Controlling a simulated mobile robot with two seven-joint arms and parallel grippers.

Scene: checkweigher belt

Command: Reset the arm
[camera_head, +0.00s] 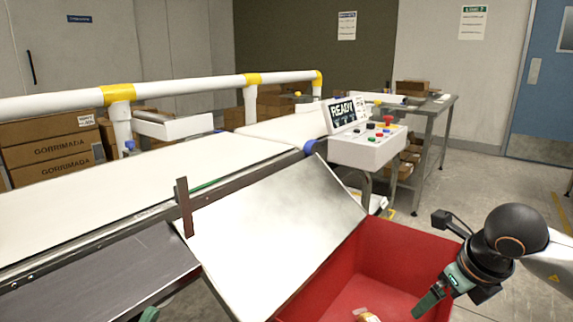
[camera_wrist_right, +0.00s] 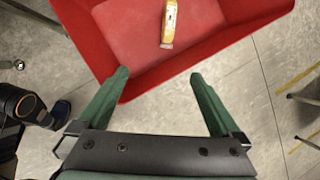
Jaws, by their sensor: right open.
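My right gripper (camera_head: 430,301) is at the lower right of the head view, beside and above the right side of a red bin (camera_head: 400,250). In the right wrist view my right gripper (camera_wrist_right: 160,76) has its two green fingers spread wide with nothing between them. A small yellow-and-white package (camera_wrist_right: 169,22) lies in the red bin, beyond the fingertips; it also shows at the bottom edge of the head view (camera_head: 368,316). A green tip, seemingly of my left gripper (camera_head: 149,314), shows at the bottom edge; its jaws are cut off.
A white conveyor belt (camera_head: 150,178) runs along the left, with a sloping metal chute (camera_head: 270,222) down to the bin. A control box (camera_head: 368,147) with a READY screen (camera_head: 346,113) stands behind. Grey floor is clear at the right.

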